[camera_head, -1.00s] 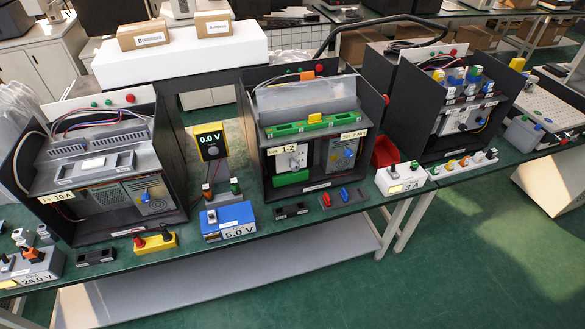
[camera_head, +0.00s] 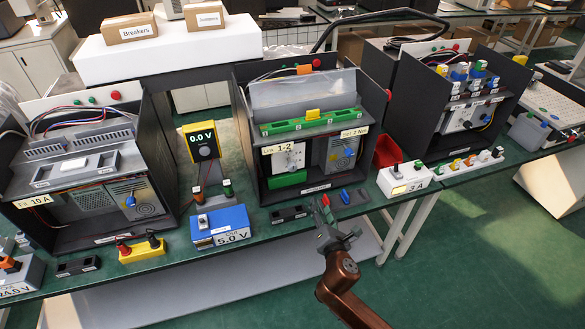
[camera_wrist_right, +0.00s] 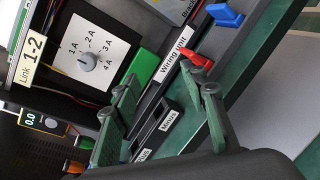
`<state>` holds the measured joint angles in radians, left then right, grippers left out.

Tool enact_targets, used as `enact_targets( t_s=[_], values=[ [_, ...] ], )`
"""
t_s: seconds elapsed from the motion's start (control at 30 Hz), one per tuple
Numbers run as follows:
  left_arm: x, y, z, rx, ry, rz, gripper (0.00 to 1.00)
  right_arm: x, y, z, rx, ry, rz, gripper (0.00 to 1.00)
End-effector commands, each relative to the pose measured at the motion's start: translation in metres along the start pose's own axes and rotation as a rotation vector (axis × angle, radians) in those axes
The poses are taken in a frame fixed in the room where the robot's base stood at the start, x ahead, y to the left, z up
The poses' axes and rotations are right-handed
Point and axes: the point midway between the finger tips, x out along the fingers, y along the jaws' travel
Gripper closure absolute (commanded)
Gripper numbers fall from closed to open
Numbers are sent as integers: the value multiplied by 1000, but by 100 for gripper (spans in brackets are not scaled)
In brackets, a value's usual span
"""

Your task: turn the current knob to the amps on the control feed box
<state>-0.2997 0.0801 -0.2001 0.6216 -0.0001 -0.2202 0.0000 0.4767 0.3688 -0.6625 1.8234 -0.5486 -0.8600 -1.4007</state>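The current knob (camera_wrist_right: 88,61) is a small grey dial on a white plate marked 1 A to 4 A, in the right wrist view; I cannot tell which mark it points to. In the head view, its plate (camera_head: 287,162) is in the middle black box, below the "1-2" label. A white box marked "3 A" (camera_head: 405,181), probably the control feed box, stands right of it on the bench. My right gripper (camera_head: 328,225) is in front of the bench edge, below and right of the knob. In the wrist view its fingers (camera_wrist_right: 165,108) are apart and empty. My left gripper is not in view.
A block with red (camera_wrist_right: 194,61) and blue (camera_wrist_right: 227,14) parts lies near my right gripper. A green block (camera_wrist_right: 146,61) is beside the dial plate. A blue "5.0 V" box (camera_head: 222,226) and yellow meter (camera_head: 202,142) stand left. The floor in front is clear.

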Motion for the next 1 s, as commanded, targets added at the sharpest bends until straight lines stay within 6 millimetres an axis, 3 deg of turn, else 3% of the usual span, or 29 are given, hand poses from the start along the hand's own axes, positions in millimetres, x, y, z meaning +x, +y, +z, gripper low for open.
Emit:
enact_targets(
  t_s=[0.1, 0.2, 0.3, 0.47, 0.6, 0.7, 1.0],
  values=[
    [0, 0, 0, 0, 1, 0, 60, 16, 48, 14, -225, -44, 98, 60],
    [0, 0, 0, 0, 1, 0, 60, 25, 82, 21, -402, -83, 165, 60],
    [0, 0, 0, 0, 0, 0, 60, 30, 102, 24, -515, -110, 205, 60],
    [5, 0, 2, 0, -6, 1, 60, 41, 112, 24, -567, -123, 222, 60],
    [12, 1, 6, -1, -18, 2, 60, 62, 116, 24, -563, -121, 221, 60],
    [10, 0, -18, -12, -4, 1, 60, 76, 120, 24, -562, -121, 221, 60],
    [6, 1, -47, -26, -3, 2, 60, 103, 127, 28, -560, -121, 220, 60]
  ],
)
